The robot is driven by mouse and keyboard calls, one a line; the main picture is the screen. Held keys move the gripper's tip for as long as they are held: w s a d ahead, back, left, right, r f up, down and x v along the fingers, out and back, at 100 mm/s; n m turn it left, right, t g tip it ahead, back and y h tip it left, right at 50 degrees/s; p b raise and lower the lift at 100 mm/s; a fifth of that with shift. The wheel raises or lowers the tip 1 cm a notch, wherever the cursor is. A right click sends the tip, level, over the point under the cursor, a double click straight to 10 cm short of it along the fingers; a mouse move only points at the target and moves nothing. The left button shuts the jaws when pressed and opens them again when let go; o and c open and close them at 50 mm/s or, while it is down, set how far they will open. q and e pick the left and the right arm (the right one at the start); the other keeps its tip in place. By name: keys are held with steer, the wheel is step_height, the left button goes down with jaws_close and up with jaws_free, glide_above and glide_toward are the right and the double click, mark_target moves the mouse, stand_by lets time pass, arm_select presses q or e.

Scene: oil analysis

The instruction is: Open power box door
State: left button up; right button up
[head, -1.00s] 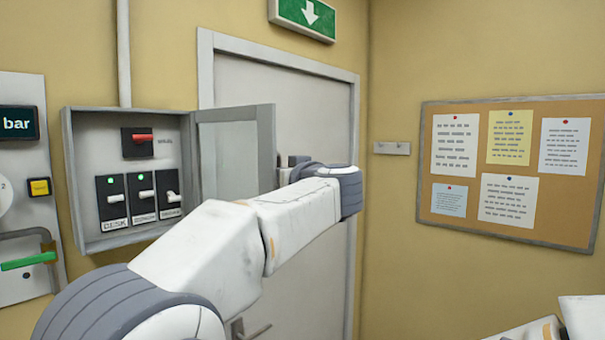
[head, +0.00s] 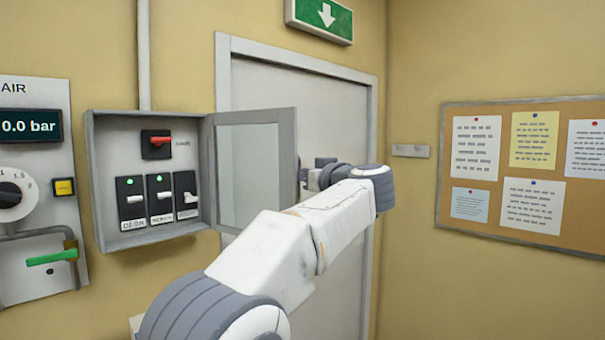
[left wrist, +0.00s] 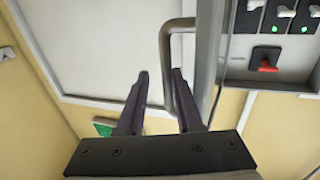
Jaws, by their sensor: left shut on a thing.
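The grey power box (head: 100,190) is on the wall at the left of the head view. Its framed, windowed door (head: 287,165) is hinged on the right side and stands swung open. Inside are a red switch (head: 160,142) and several black breakers with green lights (head: 161,198). In the left wrist view, my left gripper (left wrist: 160,74) is shut on the door's bent metal handle (left wrist: 166,65), which passes between the fingers. In the head view my left wrist hides most of the gripper. My right gripper is not in view.
A grey room door (head: 330,115) stands behind the box door and my left arm. A panel with a gauge (head: 28,126) and a green-handled valve (head: 52,257) is left of the box. A notice board (head: 470,228) hangs on the right wall.

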arm_select(q)
steer(key=shift+r, duration=0.55)
steer(key=f+b+v, duration=0.1)
steer(key=b+v, duration=0.3)
steer(key=v, duration=0.6)
steer(key=shift+s, duration=0.25)
